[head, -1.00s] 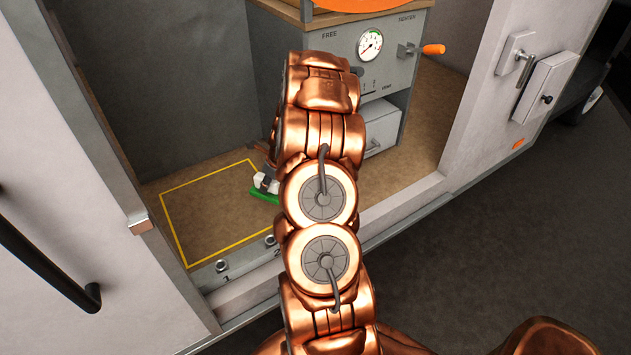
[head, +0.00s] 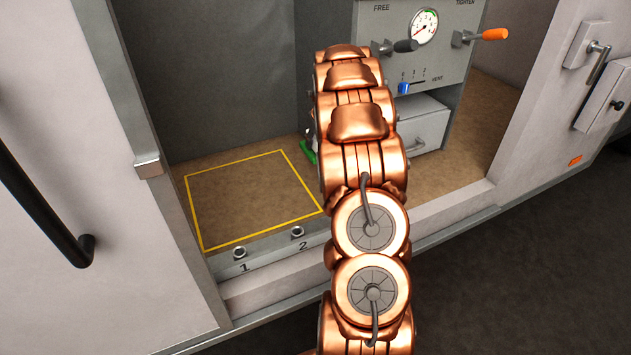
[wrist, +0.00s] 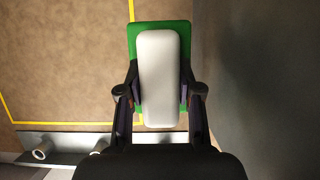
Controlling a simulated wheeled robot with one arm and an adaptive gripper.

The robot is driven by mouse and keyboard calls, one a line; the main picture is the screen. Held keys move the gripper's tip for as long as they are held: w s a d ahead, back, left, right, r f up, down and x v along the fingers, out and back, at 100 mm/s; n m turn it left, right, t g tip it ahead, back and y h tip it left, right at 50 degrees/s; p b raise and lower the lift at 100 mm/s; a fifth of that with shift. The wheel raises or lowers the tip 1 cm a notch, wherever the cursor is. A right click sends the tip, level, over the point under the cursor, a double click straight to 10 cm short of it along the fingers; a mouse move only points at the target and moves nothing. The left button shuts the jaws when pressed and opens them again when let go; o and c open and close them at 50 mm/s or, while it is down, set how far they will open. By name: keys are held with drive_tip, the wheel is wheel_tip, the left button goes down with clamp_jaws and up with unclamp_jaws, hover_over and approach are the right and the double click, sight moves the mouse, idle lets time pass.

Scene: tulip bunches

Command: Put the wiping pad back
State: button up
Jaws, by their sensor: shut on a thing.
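The wiping pad (wrist: 158,80) is in my gripper (wrist: 160,92) in the wrist view. It has a white oblong body on a green base (wrist: 136,38). The two dark fingers press on its sides. In the head view only a green edge of the pad (head: 308,153) shows, left of my copper arm, which hides the gripper. A yellow outlined rectangle (head: 285,152) is marked on the brown floor of the bay, left of the arm. In the wrist view the pad overlaps the right part of the yellow line (wrist: 60,124). Its height above the floor is unclear.
A grey cabinet (head: 450,60) with a gauge, an orange-tipped lever (head: 490,35) and a drawer (head: 425,125) stands right of the arm. A metal sill with two numbered sockets (head: 240,252) runs along the front. Grey walls close the bay's back and left.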

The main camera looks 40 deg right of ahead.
wheel_tip(320, 180, down, 10)
idle(0.6)
drive_tip(key=o, duration=1.1)
